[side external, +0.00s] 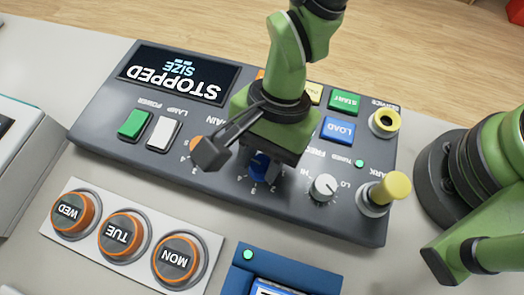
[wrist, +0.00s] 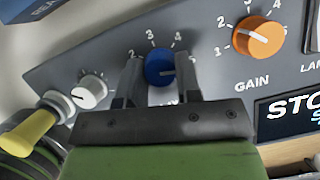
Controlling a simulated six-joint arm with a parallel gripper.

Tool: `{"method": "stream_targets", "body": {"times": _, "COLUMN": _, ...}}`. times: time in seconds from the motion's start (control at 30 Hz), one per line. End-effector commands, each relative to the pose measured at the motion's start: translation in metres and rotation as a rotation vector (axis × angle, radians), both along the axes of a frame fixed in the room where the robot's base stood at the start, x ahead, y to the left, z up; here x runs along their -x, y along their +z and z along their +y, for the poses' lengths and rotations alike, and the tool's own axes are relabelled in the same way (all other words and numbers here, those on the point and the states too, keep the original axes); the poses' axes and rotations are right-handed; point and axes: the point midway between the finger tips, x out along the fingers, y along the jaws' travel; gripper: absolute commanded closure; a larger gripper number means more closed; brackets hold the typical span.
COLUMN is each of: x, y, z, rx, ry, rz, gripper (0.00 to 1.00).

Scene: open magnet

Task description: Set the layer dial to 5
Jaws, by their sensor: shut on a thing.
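A blue dial (wrist: 160,66) sits on the grey control panel (wrist: 110,55) between the two fingers of my gripper (wrist: 160,75) in the wrist view. The fingers stand on its left and right sides, shut on it. Its white mark points right, towards the right finger. The numerals 2, 3 and 4 show above the dial; the numerals at its sides and its label are hidden. In the side view my gripper (side external: 262,158) is over the panel's front part and mostly covers the blue dial (side external: 258,167).
An orange GAIN dial (wrist: 255,37) and a white knob (wrist: 90,93) flank the blue dial. Yellow-topped posts (side external: 390,187) stand at the panel's right end. The display (side external: 178,75) reads STOPPED.

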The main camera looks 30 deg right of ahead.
Motion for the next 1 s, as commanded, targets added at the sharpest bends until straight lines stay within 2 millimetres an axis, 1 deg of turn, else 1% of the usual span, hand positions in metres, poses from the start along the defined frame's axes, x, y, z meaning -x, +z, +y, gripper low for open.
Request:
{"method": "stream_targets", "body": {"times": 0.07, "x": 0.000, "y": -0.001, "z": 0.000, "rx": 0.001, "ry": -0.002, "rz": 0.000, "gripper": 0.92}}
{"method": "stream_targets", "body": {"times": 0.1, "x": 0.000, "y": -0.001, "z": 0.000, "rx": 0.001, "ry": -0.002, "rz": 0.000, "gripper": 0.61}}
{"method": "stream_targets", "body": {"times": 0.17, "x": 0.000, "y": -0.001, "z": 0.000, "rx": 0.001, "ry": -0.002, "rz": 0.000, "gripper": 0.48}}
{"method": "stream_targets", "body": {"times": 0.2, "x": 0.000, "y": 0.000, "z": 0.000, "rx": 0.000, "ry": -0.001, "rz": 0.000, "gripper": 0.43}}
{"method": "stream_targets", "body": {"times": 0.47, "x": 0.000, "y": 0.001, "z": 0.000, "rx": 0.000, "ry": 0.000, "rz": 0.000, "gripper": 0.43}}
{"method": "stream_targets", "body": {"times": 0.57, "x": -0.002, "y": 0.007, "z": -0.002, "rx": -0.002, "ry": -0.001, "rz": -0.001, "gripper": 0.43}}
{"method": "stream_targets", "body": {"times": 0.67, "x": -0.006, "y": 0.022, "z": -0.007, "rx": -0.004, "ry": -0.003, "rz": -0.002, "gripper": 0.43}}
{"method": "stream_targets", "body": {"times": 0.9, "x": -0.016, "y": 0.066, "z": -0.022, "rx": -0.005, "ry": -0.002, "rz": -0.003, "gripper": 0.43}}
{"method": "stream_targets", "body": {"times": 1.0, "x": -0.019, "y": 0.079, "z": -0.027, "rx": -0.003, "ry": -0.002, "rz": -0.003, "gripper": 0.43}}
